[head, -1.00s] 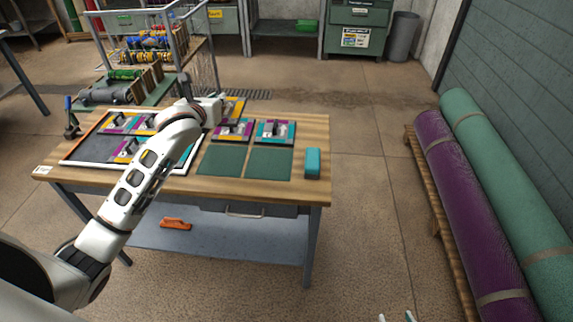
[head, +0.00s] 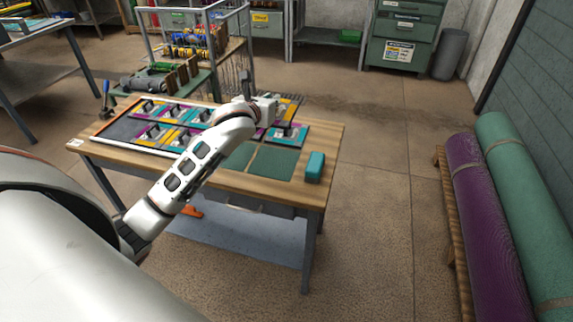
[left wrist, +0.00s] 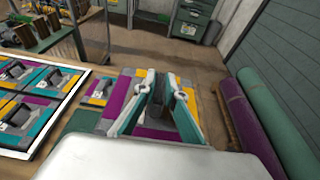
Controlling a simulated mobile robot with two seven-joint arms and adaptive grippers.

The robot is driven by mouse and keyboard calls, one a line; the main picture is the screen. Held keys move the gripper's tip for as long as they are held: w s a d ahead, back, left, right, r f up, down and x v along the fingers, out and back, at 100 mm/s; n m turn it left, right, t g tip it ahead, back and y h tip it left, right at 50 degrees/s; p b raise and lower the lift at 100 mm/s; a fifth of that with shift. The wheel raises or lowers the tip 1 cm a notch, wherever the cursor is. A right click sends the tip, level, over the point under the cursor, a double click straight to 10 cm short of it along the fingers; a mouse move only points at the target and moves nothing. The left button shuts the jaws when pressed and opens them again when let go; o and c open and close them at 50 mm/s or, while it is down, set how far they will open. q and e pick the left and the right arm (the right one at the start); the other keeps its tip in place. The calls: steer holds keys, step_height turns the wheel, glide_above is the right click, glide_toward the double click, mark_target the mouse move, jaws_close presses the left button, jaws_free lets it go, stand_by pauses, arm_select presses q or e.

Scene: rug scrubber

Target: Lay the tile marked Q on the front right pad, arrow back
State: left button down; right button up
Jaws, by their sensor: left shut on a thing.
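My left gripper (head: 266,106) is above the back of the workbench. In the left wrist view its fingers (left wrist: 163,82) are shut on the dark handle of a tile (left wrist: 145,97) with purple, teal and yellow parts. I cannot read its letter or arrow. An edge of this tile (head: 290,98) shows behind the gripper in the head view. The front right pad (head: 276,161) is bare dark green. The front left pad (head: 238,156) is partly hidden by my arm. A teal-edged tile (head: 294,134) lies behind the front right pad. My right gripper is not in view.
A white-framed tray (head: 115,129) with several handled tiles lies at the left of the bench. A teal block (head: 315,167) stands right of the front right pad. A wire rack (head: 200,45) stands behind the bench; rolled rugs (head: 484,225) lie on the right.

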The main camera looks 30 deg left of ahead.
arm_select(q)
steer(key=shift+d, duration=0.15)
steer(key=shift+d+f, duration=0.1)
steer(key=shift+f, duration=0.25)
step_height(320, 180, down, 14)
steer(key=b, duration=0.3)
steer(key=shift+f, duration=0.2)
step_height(320, 180, down, 5)
steer(key=shift+b, duration=0.65)
steer(key=c, duration=2.5)
jaws_free()
steer(key=shift+f, duration=0.15)
steer(key=o, duration=0.4)
